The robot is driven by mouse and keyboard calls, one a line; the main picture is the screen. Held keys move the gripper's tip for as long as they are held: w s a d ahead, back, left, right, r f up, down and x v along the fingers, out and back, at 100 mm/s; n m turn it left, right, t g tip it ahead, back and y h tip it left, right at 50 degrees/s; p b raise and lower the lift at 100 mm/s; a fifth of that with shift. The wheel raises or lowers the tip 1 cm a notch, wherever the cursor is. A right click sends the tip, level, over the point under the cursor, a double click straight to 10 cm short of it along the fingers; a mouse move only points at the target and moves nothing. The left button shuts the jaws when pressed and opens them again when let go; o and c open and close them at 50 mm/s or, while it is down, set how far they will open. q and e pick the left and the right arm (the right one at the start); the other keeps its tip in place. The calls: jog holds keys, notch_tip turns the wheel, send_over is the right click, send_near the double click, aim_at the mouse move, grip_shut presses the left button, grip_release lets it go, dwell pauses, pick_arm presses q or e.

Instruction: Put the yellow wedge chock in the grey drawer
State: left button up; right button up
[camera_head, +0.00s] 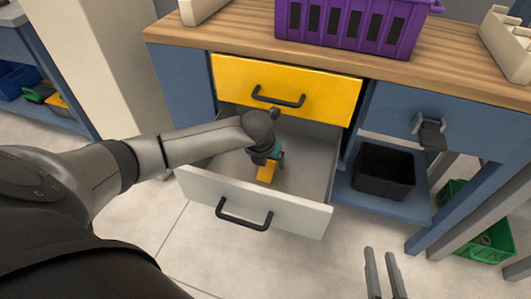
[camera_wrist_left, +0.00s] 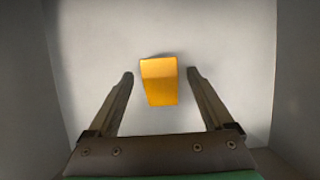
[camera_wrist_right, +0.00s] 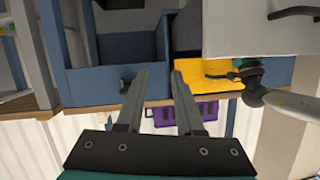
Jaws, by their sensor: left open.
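The yellow wedge chock (camera_head: 267,172) is inside the pulled-out grey drawer (camera_head: 250,207), over its floor. In the left wrist view, the chock (camera_wrist_left: 159,82) shows between the two fingertips, with a gap on each side. My left gripper (camera_wrist_left: 160,74) is open and points down into the drawer; in the head view its wrist hides most of its fingers. I cannot tell whether the chock rests fully on the drawer floor. My right gripper (camera_head: 383,252) is open and empty, outside the drawer at the lower right.
A shut yellow drawer (camera_head: 285,88) sits above the grey one. A purple crate (camera_head: 350,28) stands on the wooden worktop (camera_head: 235,38). A black bin (camera_head: 384,172) is on the shelf to the right, and a green bin (camera_head: 487,246) is on the floor beyond.

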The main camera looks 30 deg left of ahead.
aim_at(266, 170)
pick_arm(q)
jog(key=shift+p+v, duration=0.6)
jog(key=shift+v, duration=0.3)
jog(key=shift+p+v, duration=0.55)
jog(key=shift+v, duration=0.4)
jog(key=shift+p+v, duration=0.45)
jog(key=shift+v, duration=0.3)
jog(key=p+v, duration=0.3)
jog(key=v, duration=0.4)
jog(key=shift+p, duration=0.3)
pick_arm(e)
jog(key=s+d+f+g+h, duration=0.4)
jog(key=s+d+g, duration=0.1)
jog(key=d+g, duration=0.4)
jog(key=shift+s+d+f+h, duration=0.3)
jog(key=shift+d+h, duration=0.05)
jog(key=shift+h, duration=0.05)
pick_arm(q)
jog(key=shift+w, duration=0.1)
